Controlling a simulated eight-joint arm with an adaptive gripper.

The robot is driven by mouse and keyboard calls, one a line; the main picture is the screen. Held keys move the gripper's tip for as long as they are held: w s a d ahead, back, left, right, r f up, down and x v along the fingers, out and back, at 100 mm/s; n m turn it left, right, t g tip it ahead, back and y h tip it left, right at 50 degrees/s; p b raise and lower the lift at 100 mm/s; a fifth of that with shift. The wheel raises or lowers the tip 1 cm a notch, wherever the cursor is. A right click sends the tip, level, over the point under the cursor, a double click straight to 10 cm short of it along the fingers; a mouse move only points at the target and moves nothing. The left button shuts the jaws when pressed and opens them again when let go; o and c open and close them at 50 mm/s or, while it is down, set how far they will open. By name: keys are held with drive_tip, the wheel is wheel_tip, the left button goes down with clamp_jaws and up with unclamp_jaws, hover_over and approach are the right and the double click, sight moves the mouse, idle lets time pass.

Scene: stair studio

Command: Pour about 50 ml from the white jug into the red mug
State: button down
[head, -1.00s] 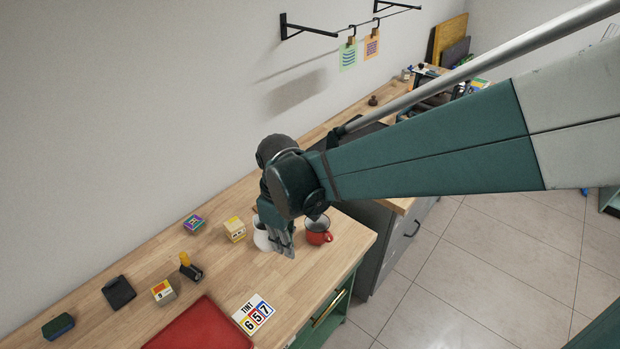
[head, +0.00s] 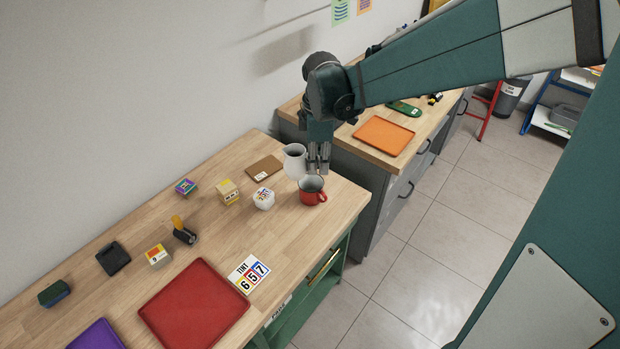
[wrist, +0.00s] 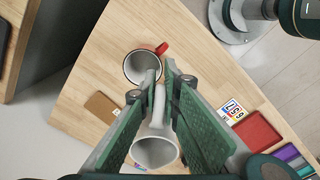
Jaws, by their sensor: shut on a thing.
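The white jug (head: 294,162) is in my gripper (head: 319,170), which is shut on its handle. In the wrist view the handle (wrist: 158,108) sits between the fingers and the jug's open mouth (wrist: 155,153) shows. The jug looks about upright and appears held above the bench, behind and slightly left of the mug in the head view. The red mug (head: 312,192) stands upright near the bench's right end, its handle to the right. It also shows in the wrist view (wrist: 129,72), beyond the fingers and looking empty. The jug's contents cannot be made out.
A white lidded pot (head: 264,199) stands left of the mug, with a brown board (head: 264,168) behind it. A yellow box (head: 228,192), a number card (head: 248,274) and a red tray (head: 196,306) lie further left. An orange tray (head: 384,134) is on the grey counter beyond.

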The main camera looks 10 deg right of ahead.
drive_tip(key=w+d+n+b, duration=0.1)
drive_tip(key=w+d+n, duration=0.3)
drive_tip(key=d, duration=0.5)
drive_tip(key=w+d+n+b, duration=0.1)
drive_tip(key=w+d+b, duration=0.1)
drive_tip(key=w+d, duration=0.55)
wheel_tip(320, 180, down, 14)
drive_tip(key=s+d, duration=0.1)
drive_tip(key=s, duration=0.1)
drive_tip(key=shift+d, duration=0.15)
drive_tip(key=shift+r+p, duration=0.2)
drive_tip(key=shift+p, duration=0.1)
drive_tip(key=s+a+r+t+h+p, duration=0.1)
drive_tip(key=s+a+r+t+h, duration=0.1)
drive_tip(key=a+r+h, duration=0.5)
wheel_tip(320, 180, up, 3)
drive_tip(key=t+h, duration=0.1)
drive_tip(key=h, duration=0.3)
drive_tip(key=shift+a+r, duration=0.2)
drive_tip(key=shift+a+r+t+h+b, duration=0.35)
drive_tip(key=shift+r+h, duration=0.15)
drive_tip(key=shift+h, duration=0.3)
